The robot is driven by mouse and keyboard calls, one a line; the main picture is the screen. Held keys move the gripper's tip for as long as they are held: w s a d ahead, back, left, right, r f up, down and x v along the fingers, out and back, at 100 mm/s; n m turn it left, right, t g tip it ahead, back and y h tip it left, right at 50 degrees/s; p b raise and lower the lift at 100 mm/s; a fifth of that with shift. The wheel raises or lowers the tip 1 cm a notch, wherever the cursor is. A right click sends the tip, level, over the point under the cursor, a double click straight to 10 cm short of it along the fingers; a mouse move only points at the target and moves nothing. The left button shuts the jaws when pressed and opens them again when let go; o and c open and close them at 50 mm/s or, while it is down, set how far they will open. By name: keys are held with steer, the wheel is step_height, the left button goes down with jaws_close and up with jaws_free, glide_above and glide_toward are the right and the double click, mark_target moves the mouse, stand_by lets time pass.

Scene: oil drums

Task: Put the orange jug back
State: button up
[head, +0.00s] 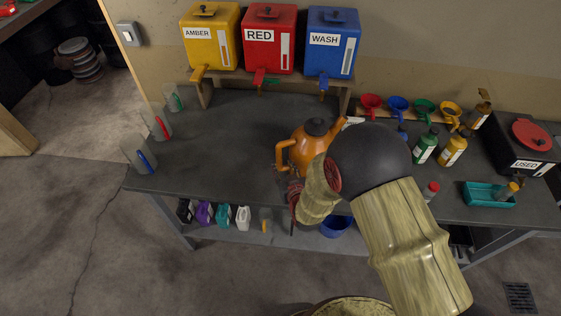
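The orange jug (305,150) has a dark lid on top, a looped handle on its left and a spout toward the right. It looks upright over the middle of the grey workbench (235,140). My arm covers its lower right side, so I cannot tell whether its base touches the bench. My gripper (286,170) is at the jug's lower left, near the bottom of the handle. Its fingers are tiny and mostly hidden, so I cannot tell whether they are open or closed on the handle.
Amber (211,38), red (269,40) and blue (332,43) tanks stand on a rack behind. Coloured funnels (424,108), bottles (425,146), a teal tray (487,194) and a black used-oil box (522,150) are right. Clear measuring vessels (139,156) stand left. The bench's left-middle is clear.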

steer(key=shift+v, duration=2.75)
steer(key=shift+r, duration=0.1)
steer(key=s+d+r+m+g+h, duration=0.1)
steer(key=s+d+r+g, duration=0.1)
steer(key=d+r, duration=0.6)
steer(key=s+d+r+m+g+h, duration=0.15)
steer(key=d+r, duration=0.25)
steer(key=r, duration=0.8)
steer(key=s+d+r+g, duration=0.1)
steer(key=s+d+r, duration=0.2)
steer(key=s, duration=0.4)
steer(key=s+d+r+m+g+h, duration=0.1)
steer(key=s+d+r, duration=0.1)
steer(key=s, duration=0.5)
steer(key=s+d+r+m+g+h, duration=0.1)
steer(key=s+d+r, duration=0.2)
steer(key=s, duration=0.5)
steer(key=shift+d+r+g, duration=0.3)
steer(key=shift+d+g, duration=0.05)
steer(key=shift+d, duration=0.35)
